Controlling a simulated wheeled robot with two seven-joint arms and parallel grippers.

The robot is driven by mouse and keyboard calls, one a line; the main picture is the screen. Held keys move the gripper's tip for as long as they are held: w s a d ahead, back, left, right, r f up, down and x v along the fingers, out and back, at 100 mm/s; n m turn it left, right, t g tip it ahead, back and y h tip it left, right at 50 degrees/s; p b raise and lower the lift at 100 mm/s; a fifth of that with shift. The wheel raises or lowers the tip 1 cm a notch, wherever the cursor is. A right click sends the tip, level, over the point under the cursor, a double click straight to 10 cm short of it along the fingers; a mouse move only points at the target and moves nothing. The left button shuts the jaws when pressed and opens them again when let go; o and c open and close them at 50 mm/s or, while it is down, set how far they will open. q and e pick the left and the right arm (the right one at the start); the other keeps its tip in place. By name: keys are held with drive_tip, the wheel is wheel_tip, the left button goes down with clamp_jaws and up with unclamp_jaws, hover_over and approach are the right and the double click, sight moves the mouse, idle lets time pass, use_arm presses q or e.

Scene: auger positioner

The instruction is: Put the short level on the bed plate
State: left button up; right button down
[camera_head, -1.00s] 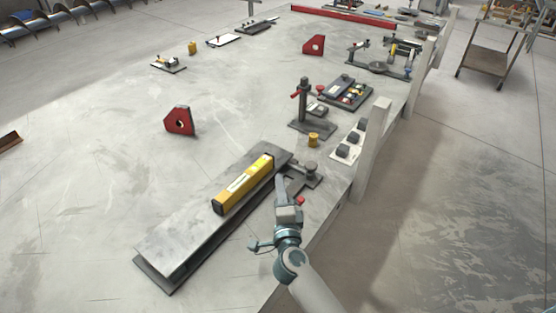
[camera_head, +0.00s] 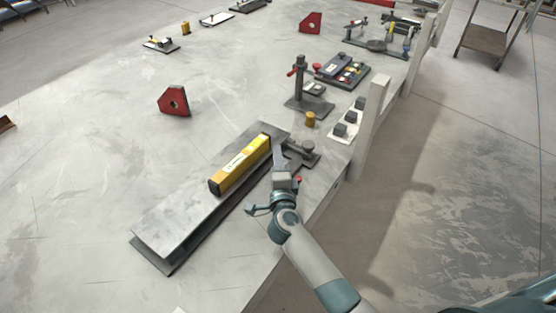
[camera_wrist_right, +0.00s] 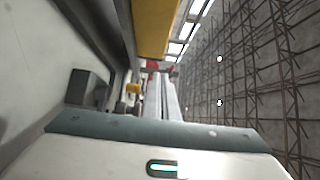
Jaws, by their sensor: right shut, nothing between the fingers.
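The short level (camera_head: 240,166) is a yellow bar with a dark end and a pale label. It lies lengthwise on the upper part of the bed plate (camera_head: 182,220), a long grey steel plate near the table's front right edge. My right gripper (camera_head: 279,152) is shut and empty, beside the level's far right end and the plate's right edge. I cannot tell whether it touches the level. In the right wrist view a yellow piece, likely the level (camera_wrist_right: 156,28), hangs at the top. My left gripper is not in view.
A dark clamp (camera_head: 300,152) stands just right of the plate's far end. Behind it are a post stand (camera_head: 303,90), a yellow cylinder (camera_head: 310,119) and a white card with dark blocks (camera_head: 347,124). A red magnet square (camera_head: 174,101) sits left. The table's left front is clear.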

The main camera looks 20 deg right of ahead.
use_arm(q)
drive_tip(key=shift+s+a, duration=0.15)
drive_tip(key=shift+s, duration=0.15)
use_arm(e)
drive_tip(key=x, duration=0.6)
drive_tip(key=shift+w+d, duration=0.1)
drive_tip(key=shift+w, duration=0.1)
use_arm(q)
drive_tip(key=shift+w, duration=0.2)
